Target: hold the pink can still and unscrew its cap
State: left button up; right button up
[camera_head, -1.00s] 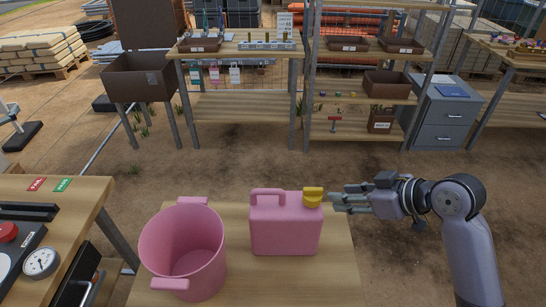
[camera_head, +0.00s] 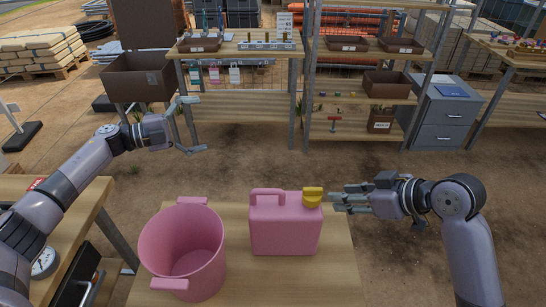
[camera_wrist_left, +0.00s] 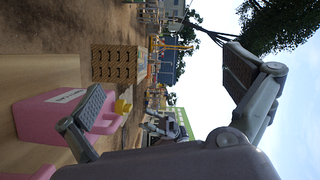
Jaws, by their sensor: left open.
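The pink can (camera_head: 285,228) stands upright on the small wooden table, with its handle at upper left and a yellow cap (camera_head: 312,197) at its top right. My right gripper (camera_head: 333,202) points left just beside the cap; its fingers look close together, and I cannot tell how far apart they are. My left gripper (camera_head: 194,125) is open and empty, raised above and beyond the pink bucket, well apart from the can. In the left wrist view the can (camera_wrist_left: 38,122) and cap (camera_wrist_left: 123,106) show sideways, partly behind one finger.
A pink bucket (camera_head: 183,247) stands left of the can on the wooden table (camera_head: 335,270). Another bench with a gauge (camera_head: 44,262) is at the left. A shelf rack (camera_head: 355,100) and a grey cabinet (camera_head: 443,112) stand farther back. Open ground lies between.

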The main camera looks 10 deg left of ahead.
pick_arm(q)
jog(key=s+d+m+g, duration=0.4)
jog(key=d+m+g, duration=0.55)
jog(key=d, duration=0.65)
jog(key=m+g+y, duration=0.3)
jog(key=m+y, duration=0.5)
jog(key=m, duration=0.3)
send_over(273, 203)
jog(key=d, duration=0.1)
jog(key=shift+s+f, duration=0.25)
jog(key=shift+f, duration=0.65)
jog(key=m+y, duration=0.1)
jog(key=y, duration=0.1)
jog(key=r+m+t+y, duration=0.1)
jog(key=m, duration=0.1)
jog(key=shift+m+y, duration=0.25)
jog(key=shift+y, duration=0.15)
jog(key=shift+w+a+r+m+t+y, duration=0.15)
jog(key=shift+a+r+m+t+y, duration=0.45)
jog(key=shift+y, duration=0.5)
notch_tip(273, 203, down, 17)
jog(key=shift+w+d+f, duration=0.1)
